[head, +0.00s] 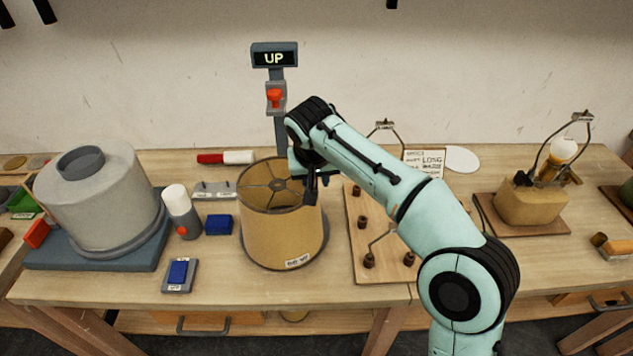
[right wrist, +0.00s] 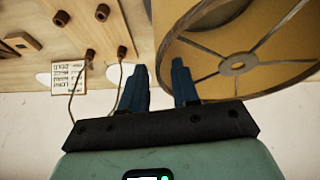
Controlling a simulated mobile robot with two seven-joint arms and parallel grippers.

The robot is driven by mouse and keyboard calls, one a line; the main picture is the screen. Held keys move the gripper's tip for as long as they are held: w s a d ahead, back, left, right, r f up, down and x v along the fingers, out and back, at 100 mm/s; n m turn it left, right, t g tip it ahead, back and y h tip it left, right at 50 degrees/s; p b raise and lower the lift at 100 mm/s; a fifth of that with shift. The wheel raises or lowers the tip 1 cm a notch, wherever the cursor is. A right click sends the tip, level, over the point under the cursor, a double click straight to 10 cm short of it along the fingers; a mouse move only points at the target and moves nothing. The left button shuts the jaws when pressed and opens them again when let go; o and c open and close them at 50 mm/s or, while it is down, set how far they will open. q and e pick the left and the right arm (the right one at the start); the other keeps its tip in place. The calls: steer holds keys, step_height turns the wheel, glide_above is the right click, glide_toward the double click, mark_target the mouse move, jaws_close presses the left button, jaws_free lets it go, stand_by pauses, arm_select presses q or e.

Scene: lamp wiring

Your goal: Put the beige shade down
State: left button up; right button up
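The beige shade (head: 281,232) stands upright at the middle of the bench, a drum with a dark rim, spokes across its open top and a small label low on its front. A dark edge shows around its foot at the right; I cannot tell if it is a pad or shadow. My right gripper (head: 312,188) is at the shade's right rim. In the right wrist view its two fingers (right wrist: 158,92) are apart, with the edge of the shade (right wrist: 225,70) between or just beside them. Contact is unclear. My left gripper is not in view.
A post behind the shade carries a display reading UP (head: 274,58) and a red button (head: 275,97). A grey drum (head: 95,200), white-topped bottle (head: 180,208) and blue block (head: 219,225) stand left. A wiring board (head: 375,270) and lamp base (head: 530,205) are right.

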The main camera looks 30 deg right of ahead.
steer(key=p+v, duration=0.1)
steer(key=v, duration=0.7)
steer(key=shift+r+p, duration=0.15)
steer(key=shift+p, duration=0.25)
steer(key=shift+r, duration=0.1)
